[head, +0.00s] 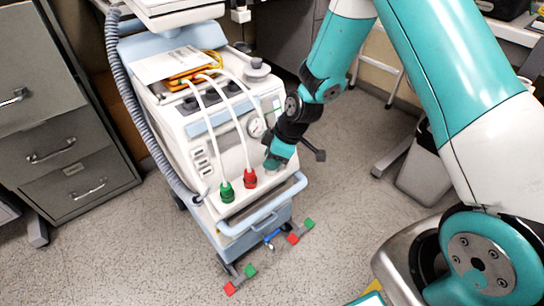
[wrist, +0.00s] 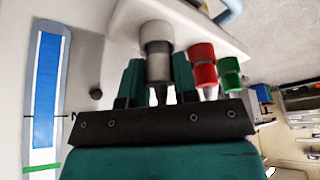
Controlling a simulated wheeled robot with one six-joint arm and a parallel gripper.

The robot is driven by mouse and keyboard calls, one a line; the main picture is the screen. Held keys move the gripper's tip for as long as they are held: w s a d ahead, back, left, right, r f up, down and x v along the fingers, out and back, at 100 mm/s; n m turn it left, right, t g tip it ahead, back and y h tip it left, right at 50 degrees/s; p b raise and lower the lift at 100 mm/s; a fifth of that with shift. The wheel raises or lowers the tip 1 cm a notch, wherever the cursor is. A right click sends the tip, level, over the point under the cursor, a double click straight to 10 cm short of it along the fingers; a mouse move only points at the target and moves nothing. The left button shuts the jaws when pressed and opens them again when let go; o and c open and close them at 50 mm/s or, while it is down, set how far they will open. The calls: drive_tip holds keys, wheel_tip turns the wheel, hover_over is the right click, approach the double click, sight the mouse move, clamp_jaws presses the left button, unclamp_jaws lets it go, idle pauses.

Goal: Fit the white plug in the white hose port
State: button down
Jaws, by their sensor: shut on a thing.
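The white plug (wrist: 157,35) shows in the wrist view as a white cylinder with a grey section below it. My gripper (wrist: 159,85) is shut around the grey section, with one teal finger on each side. The plug's white end is against or close to the pump's pale panel, and I cannot tell whether it sits in the white port. The port itself is hidden. In the head view my gripper (head: 274,162) is low at the pump's front, just right of the red plug (head: 250,179), and largely hides the white plug.
The red plug (wrist: 203,65) and green plug (wrist: 230,73) stand close to the right in the wrist view. White hoses run up from them over the pump cart (head: 215,125). A blue handle rail (head: 262,205) crosses the cart's front. Grey drawers (head: 60,140) stand left.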

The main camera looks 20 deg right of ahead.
drive_tip(key=shift+s+f, duration=0.1)
drive_tip(key=shift+f, duration=0.4)
drive_tip(key=c, duration=1)
unclamp_jaws()
drive_tip(key=shift+b, duration=0.3)
drive_tip(key=shift+o, duration=1)
drive_tip(key=shift+f, duration=0.15)
drive_tip(key=p+v, duration=0.4)
drive_tip(key=v, duration=1.4)
drive_tip(key=s+a+r+m+g, duration=0.1)
drive_tip(key=s+a+r+m, duration=0.1)
drive_tip(key=s+a+r, duration=0.4)
drive_tip(key=s+a+r+m, duration=0.1)
drive_tip(key=s+r+m, duration=0.15)
drive_tip(key=s, duration=0.55)
drive_tip(key=s+a+r+m+g, duration=0.1)
drive_tip(key=s+a+r, duration=0.3)
drive_tip(key=s+r, duration=0.25)
wheel_tip(320, 180, up, 19)
drive_tip(key=p, duration=1.9)
drive_tip(key=shift+s+f, duration=0.15)
drive_tip(key=shift+s, duration=0.3)
